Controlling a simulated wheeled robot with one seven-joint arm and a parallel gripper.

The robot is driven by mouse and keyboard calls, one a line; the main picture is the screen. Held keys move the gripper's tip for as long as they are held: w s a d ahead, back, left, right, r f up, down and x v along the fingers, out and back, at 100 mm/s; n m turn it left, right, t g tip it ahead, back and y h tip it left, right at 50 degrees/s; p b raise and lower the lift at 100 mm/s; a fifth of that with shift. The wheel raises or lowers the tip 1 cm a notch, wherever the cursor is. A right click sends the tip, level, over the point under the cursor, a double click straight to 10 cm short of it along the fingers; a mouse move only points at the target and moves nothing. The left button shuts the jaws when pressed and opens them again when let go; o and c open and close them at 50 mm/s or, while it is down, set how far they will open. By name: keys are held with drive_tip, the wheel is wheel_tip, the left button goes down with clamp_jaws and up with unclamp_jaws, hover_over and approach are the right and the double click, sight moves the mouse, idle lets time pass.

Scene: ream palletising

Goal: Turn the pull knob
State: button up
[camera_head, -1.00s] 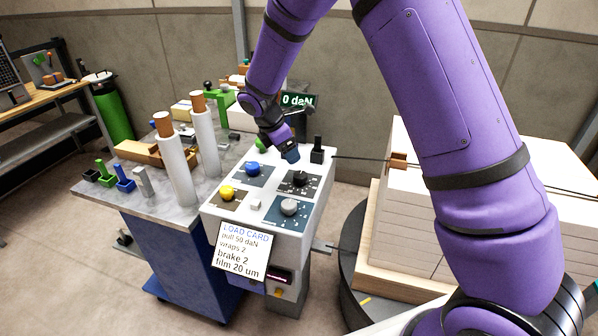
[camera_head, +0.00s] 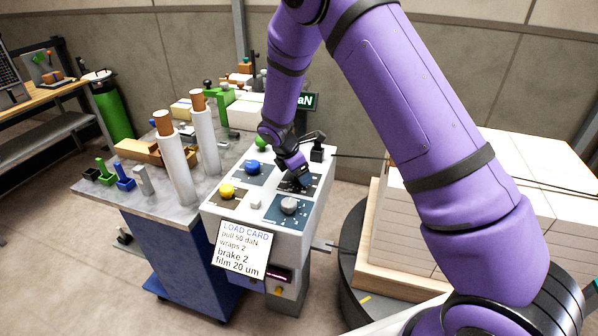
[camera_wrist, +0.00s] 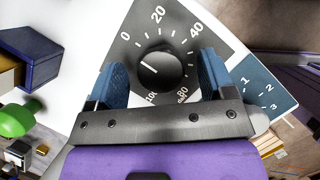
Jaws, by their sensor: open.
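The pull knob (camera_wrist: 160,70) is a round black knob on a dark dial plate (camera_wrist: 187,48) with numbers including 0, 20, 40 and 80. Its white mark points to the left and slightly up, on the 0 side. My gripper (camera_wrist: 162,77) is open, with one blue fingertip on each side of the knob; I cannot tell whether they touch it. In the head view my gripper (camera_head: 298,180) is over the back right dial of the white control box (camera_head: 240,222) and mostly hides the knob.
A blue knob (camera_head: 252,167), a yellow knob (camera_head: 227,191) and a grey knob (camera_head: 289,206) sit on the same panel. A black post (camera_head: 317,151) stands behind. The load card (camera_head: 240,249) reads pull 50 daN.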

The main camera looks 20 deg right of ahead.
drive_tip(key=c, duration=0.9)
drive_tip(key=shift+m, duration=0.3)
